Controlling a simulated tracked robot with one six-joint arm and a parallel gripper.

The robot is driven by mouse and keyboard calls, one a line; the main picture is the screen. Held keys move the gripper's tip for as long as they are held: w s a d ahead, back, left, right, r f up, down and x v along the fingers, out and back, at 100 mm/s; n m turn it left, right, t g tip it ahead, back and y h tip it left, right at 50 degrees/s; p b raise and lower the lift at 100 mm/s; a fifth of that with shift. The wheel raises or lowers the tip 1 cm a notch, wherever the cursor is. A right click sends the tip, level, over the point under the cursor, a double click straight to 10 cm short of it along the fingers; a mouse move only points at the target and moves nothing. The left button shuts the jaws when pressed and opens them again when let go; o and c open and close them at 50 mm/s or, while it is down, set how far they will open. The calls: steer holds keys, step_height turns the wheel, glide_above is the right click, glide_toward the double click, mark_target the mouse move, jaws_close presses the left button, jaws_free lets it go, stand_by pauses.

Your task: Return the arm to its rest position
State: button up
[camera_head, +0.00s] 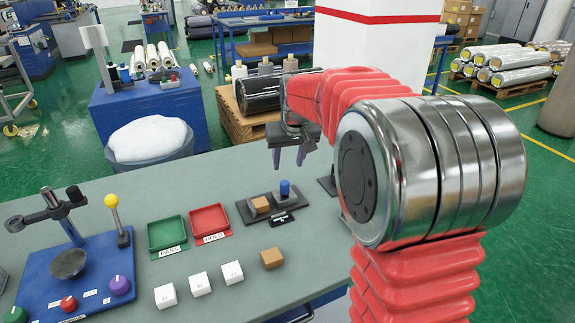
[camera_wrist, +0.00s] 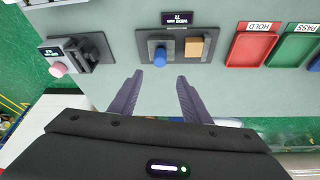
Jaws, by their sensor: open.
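My gripper (camera_head: 288,160) is raised above the far edge of the grey-green bench (camera_head: 180,210), with its two purple fingers pointing down. In the wrist view my gripper (camera_wrist: 160,77) shows its fingers apart, with nothing between them. My red-sleeved arm (camera_head: 350,85) reaches in from the right side of the head view. A black station with a blue knob (camera_head: 285,188) and a tan block (camera_head: 261,205) on it stands on the bench near the gripper. The blue knob also shows in the wrist view (camera_wrist: 160,57), ahead of the fingertips.
A green tray (camera_head: 167,234) and a red tray (camera_head: 209,220) lie left of the station. Several white cubes (camera_head: 200,284) and a tan cube (camera_head: 271,258) sit along the front. A blue-based fixture (camera_head: 75,275) is at left. A second station with a pink knob (camera_wrist: 58,70) shows in the wrist view.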

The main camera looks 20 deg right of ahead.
stand_by(0.4)
steer(key=s+a, duration=0.3)
steer(key=s, duration=0.8)
steer(key=s+a+n, duration=0.1)
steer(key=s+a, duration=0.2)
steer(key=s, duration=0.8)
steer(key=s+a+r+t, duration=0.1)
steer(key=s+a, duration=0.3)
steer(key=s, duration=0.6)
steer(key=shift+s+y, duration=0.3)
steer(key=shift+s, duration=0.1)
